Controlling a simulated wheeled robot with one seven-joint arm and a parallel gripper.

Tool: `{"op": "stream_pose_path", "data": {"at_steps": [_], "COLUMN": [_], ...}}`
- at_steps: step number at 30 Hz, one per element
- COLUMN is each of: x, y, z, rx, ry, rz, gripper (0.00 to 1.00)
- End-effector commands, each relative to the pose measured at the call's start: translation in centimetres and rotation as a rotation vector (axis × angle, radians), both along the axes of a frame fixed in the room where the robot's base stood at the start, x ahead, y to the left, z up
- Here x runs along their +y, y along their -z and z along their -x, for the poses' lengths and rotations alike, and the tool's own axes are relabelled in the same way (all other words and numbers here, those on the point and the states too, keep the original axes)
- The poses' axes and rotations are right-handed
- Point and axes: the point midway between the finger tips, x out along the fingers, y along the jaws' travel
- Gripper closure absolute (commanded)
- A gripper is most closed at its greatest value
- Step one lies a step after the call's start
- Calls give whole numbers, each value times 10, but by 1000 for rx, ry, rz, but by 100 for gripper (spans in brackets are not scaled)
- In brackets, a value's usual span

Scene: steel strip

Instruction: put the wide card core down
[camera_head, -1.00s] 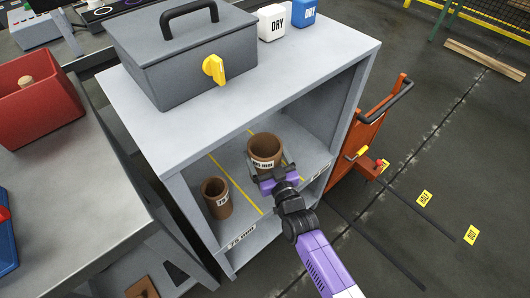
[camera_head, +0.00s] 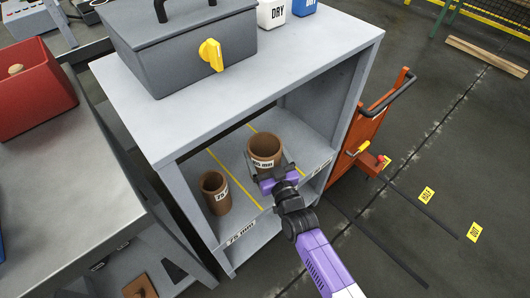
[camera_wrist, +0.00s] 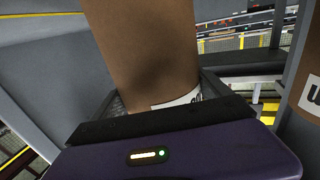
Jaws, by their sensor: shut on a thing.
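The wide card core (camera_head: 265,149) is a brown open tube with a white label, upright inside the grey cabinet, in the bay on the right of a yellow line. My gripper (camera_head: 274,176) is shut on it from the front. In the wrist view the core (camera_wrist: 145,45) rises between the jaws (camera_wrist: 160,108), and its label is partly hidden. I cannot tell whether its base touches the shelf. A narrower brown core (camera_head: 215,192), labelled 75, stands on the shelf (camera_head: 236,219) to the left, apart from it.
A grey toolbox (camera_head: 180,50) and a white DRY container (camera_head: 271,13) stand on the cabinet top (camera_head: 290,75). An orange trolley (camera_head: 352,150) stands right of the cabinet. A red bin (camera_head: 35,85) sits on the left bench. The cabinet's side walls flank the shelf.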

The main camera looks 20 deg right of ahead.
Motion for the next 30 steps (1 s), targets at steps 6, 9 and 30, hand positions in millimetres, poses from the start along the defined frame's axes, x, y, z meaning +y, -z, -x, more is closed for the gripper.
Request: {"op": "stream_pose_path", "data": {"at_steps": [6, 9, 30], "x": [0, 0, 2], "y": [3, 2, 3], "z": [-1, 0, 65], "rx": [-3, -3, 1], "ry": [0, 0, 0], "rz": [0, 0, 1], "gripper": [11, 0, 0]}}
